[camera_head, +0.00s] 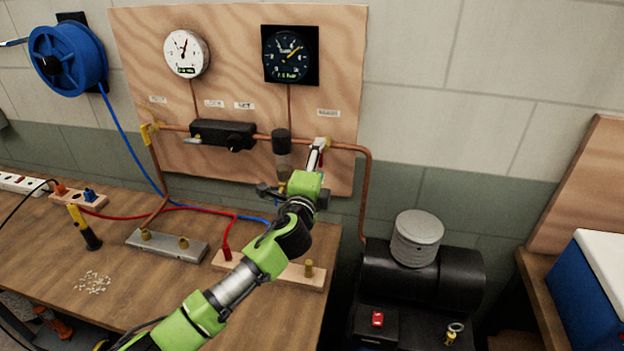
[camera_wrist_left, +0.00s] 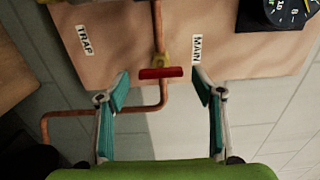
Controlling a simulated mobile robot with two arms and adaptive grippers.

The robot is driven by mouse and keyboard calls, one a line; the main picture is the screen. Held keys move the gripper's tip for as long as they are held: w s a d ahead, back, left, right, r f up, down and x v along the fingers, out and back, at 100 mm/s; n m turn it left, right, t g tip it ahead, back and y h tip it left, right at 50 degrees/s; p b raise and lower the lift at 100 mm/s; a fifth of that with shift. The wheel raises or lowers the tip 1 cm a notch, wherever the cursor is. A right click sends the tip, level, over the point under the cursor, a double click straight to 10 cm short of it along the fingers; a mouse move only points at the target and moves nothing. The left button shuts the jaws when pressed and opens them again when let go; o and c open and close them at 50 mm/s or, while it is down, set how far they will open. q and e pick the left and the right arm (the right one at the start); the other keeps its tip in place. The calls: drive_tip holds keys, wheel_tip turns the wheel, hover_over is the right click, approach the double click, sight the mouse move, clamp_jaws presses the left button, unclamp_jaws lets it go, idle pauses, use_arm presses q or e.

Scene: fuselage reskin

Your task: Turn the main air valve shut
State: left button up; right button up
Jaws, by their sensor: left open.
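The main air valve shows in the left wrist view as a yellow body (camera_wrist_left: 167,58) on a copper pipe with a red handle (camera_wrist_left: 161,73). The handle lies crosswise to the pipe there. The MAIN label (camera_wrist_left: 197,47) is on the board beside it. My left gripper (camera_wrist_left: 161,86) is open, its two teal-padded fingers apart, one on each side of the handle in that picture. I see no contact with the handle. In the head view the left gripper (camera_head: 319,146) is at the right end of the board's pipe and largely hides the valve. My right gripper is not in view.
The plywood board (camera_head: 130,60) carries two gauges, a black regulator (camera_head: 224,134) and a filter (camera_head: 282,143) close left of my gripper. The pipe (camera_head: 368,190) bends down towards a black compressor (camera_head: 425,277). The bench (camera_head: 50,260) holds hoses, fittings and a screwdriver. A TRAP label (camera_wrist_left: 85,40) is also near.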

use_arm(q)
drive_tip(key=s+a, duration=0.1)
drive_tip(key=s, duration=0.7)
drive_tip(key=shift+s+a, duration=0.35)
drive_tip(key=shift+f, duration=0.1)
